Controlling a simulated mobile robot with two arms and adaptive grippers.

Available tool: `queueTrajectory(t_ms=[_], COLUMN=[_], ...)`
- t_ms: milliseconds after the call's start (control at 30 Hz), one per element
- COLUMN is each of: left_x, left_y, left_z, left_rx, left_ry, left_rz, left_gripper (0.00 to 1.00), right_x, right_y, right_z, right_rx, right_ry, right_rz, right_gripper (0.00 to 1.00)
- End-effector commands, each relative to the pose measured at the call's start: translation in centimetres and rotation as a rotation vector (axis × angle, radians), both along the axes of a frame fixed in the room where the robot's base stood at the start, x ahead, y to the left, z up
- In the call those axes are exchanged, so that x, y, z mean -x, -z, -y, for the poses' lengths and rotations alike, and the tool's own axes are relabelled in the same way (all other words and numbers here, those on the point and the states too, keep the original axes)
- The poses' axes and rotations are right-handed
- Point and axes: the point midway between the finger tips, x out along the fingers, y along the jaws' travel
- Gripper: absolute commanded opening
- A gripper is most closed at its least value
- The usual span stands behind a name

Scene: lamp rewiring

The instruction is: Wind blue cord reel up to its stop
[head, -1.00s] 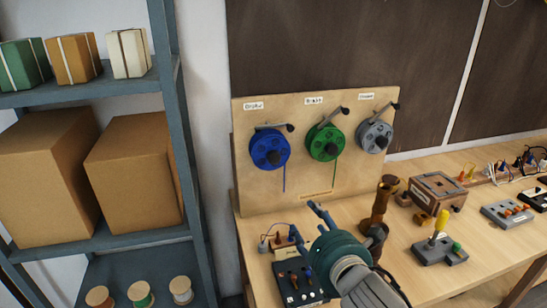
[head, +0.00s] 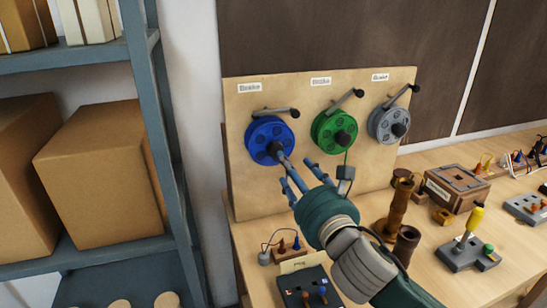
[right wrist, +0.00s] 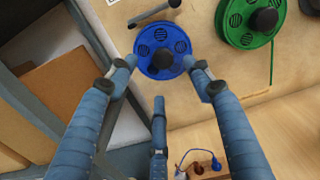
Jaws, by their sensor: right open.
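The blue cord reel (head: 268,140) is mounted at the left of the upright beige board, with a dark knob at its centre. A crank-like lever (head: 276,113) with a dark end sits just above it. My right gripper (head: 290,168) is open and empty, its fingers pointing at the reel from the lower right. In the right wrist view the blue reel (right wrist: 160,36) lies beyond and between the spread fingertips of my right gripper (right wrist: 160,77). I cannot tell whether any finger touches it. The blue cord is hidden. My left gripper is out of view.
A green reel (head: 327,132) and a grey reel (head: 381,125) hang to the right on the same board (head: 240,190). A brown stand (head: 397,205), a wooden box (head: 457,187) and small panels are on the bench. A shelf (head: 150,120) with cartons stands left.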

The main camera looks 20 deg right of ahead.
Motion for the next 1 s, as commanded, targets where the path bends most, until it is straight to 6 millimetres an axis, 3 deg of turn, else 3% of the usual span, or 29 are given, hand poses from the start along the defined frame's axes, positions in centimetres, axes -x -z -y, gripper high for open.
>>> queueTrajectory(t_ms=[33,167,700,1000], left_x=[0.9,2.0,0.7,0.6], left_y=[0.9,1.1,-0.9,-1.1], left_z=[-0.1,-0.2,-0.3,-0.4], left_rx=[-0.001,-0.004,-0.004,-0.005], left_ry=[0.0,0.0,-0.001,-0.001], left_rz=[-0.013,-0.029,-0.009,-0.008], left_gripper=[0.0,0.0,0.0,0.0], right_x=[0.0,-0.5,-9.4,-10.9], right_y=[0.8,1.0,0.8,0.9], right_z=[0.0,0.0,-0.3,-0.3], right_rx=[0.001,0.001,-0.003,0.0], right_ry=[0.0,0.001,0.002,0.001], right_rz=[0.001,0.001,-0.001,0.0], right_gripper=[0.51,0.51,0.51,0.51])
